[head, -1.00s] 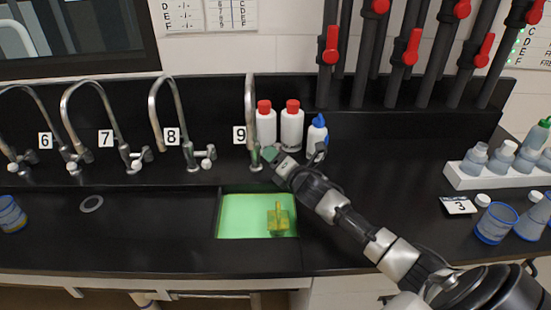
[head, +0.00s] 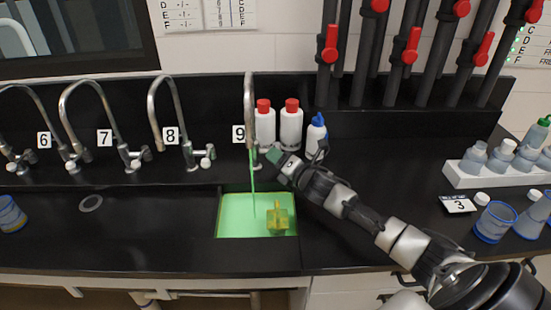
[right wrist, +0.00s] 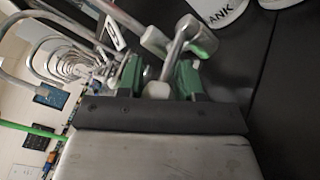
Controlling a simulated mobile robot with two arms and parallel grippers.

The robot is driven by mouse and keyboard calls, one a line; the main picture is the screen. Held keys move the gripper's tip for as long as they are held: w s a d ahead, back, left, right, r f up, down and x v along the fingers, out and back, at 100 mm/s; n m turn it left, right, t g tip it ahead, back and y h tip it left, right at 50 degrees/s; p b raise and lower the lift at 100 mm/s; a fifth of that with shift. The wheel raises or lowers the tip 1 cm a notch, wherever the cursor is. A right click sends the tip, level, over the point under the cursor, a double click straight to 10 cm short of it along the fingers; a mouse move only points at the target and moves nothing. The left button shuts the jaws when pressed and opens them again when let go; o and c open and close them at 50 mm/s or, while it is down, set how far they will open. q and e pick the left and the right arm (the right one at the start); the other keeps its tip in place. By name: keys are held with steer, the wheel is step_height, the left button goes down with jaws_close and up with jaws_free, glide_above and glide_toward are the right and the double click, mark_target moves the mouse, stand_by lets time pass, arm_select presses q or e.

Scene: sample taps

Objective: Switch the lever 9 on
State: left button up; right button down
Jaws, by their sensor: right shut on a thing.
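Tap 9 (head: 249,95) is the curved metal tap beside the white label 9 (head: 238,134). A thin green stream (head: 252,175) runs from its spout into the green-filled sink (head: 235,215). My right gripper (head: 273,156) is at the tap's base, covering most of lever 9 in the head view. In the right wrist view, the lever 9 (right wrist: 158,89) has its pale end between the green fingers of my right gripper (right wrist: 160,82), which is shut on it. The green stream also crosses the left of that view (right wrist: 30,130). My left gripper is not in view.
Taps 8 (head: 165,105), 7 (head: 80,85) and 6 stand to the left. Two red-capped white bottles (head: 291,127) and a blue-capped bottle (head: 316,135) stand close behind my right gripper. A yellow object (head: 280,220) sits in the sink.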

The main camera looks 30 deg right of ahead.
steer(key=y, duration=0.1)
steer(key=n+y, duration=0.1)
steer(key=d+n+y+b, duration=0.1)
steer(key=shift+s+d+r+g, duration=0.15)
steer(key=shift+s+g, duration=0.1)
steer(key=shift+g, duration=0.15)
steer(key=n+y, duration=0.1)
steer(key=n+g+y+b, duration=0.1)
steer(key=shift+s+d+y+b, duration=0.15)
steer(key=shift+d+y+b, duration=0.15)
steer(key=shift+d, duration=0.05)
steer(key=shift+d+r+n+g+y+b, duration=0.1)
steer(key=shift+d+n+g+y+b, duration=0.15)
steer(key=shift+n+g+y+b, duration=0.35)
steer(key=c, duration=0.8)
jaws_free()
steer(key=shift+s+r, duration=0.1)
steer(key=shift+f, duration=0.2)
